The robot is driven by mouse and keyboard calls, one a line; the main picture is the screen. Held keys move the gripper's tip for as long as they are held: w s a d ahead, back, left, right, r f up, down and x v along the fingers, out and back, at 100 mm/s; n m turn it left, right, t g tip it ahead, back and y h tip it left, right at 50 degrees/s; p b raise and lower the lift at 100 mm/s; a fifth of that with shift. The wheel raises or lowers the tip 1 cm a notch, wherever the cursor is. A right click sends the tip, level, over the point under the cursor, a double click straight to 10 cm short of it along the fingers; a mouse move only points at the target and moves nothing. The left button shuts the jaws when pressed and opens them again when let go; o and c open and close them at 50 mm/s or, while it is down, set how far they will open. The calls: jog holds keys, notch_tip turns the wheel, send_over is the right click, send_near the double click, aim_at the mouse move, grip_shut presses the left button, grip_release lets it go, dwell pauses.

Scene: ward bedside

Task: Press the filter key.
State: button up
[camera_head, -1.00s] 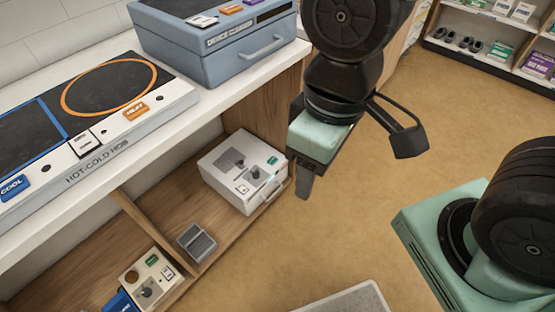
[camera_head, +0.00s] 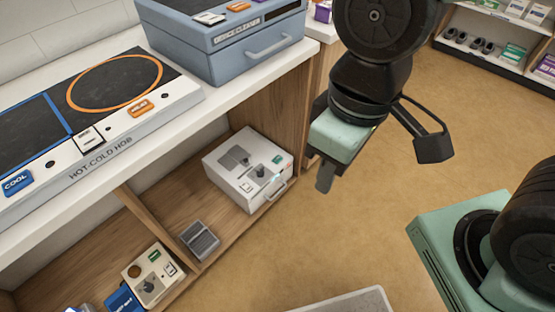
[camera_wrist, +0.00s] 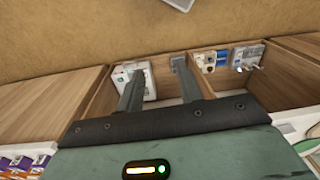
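I cannot read a key marked filter in any view. A white device (camera_head: 247,170) with a dark knob, a green key (camera_head: 277,160) and a small light sits in the lower shelf; it also shows in the wrist view (camera_wrist: 150,85), partly behind a finger. A cream device (camera_head: 150,276) with a green key and a knob stands lower left in the shelf; its labels are too small to read. My gripper (camera_head: 325,178) hangs in front of the shelf, to the right of the white device and apart from it. The wrist view shows its two fingers (camera_wrist: 158,68) apart and empty.
A hot-cold hob (camera_head: 100,160) with heat and cool keys lies on the counter. A blue-grey case (camera_head: 225,50) stands behind it. A grey ribbed block (camera_head: 200,240) lies between the two devices. A wooden divider splits the shelf. The floor (camera_head: 330,235) in front is mostly clear.

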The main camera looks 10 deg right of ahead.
grip_shut()
dwell(1.4)
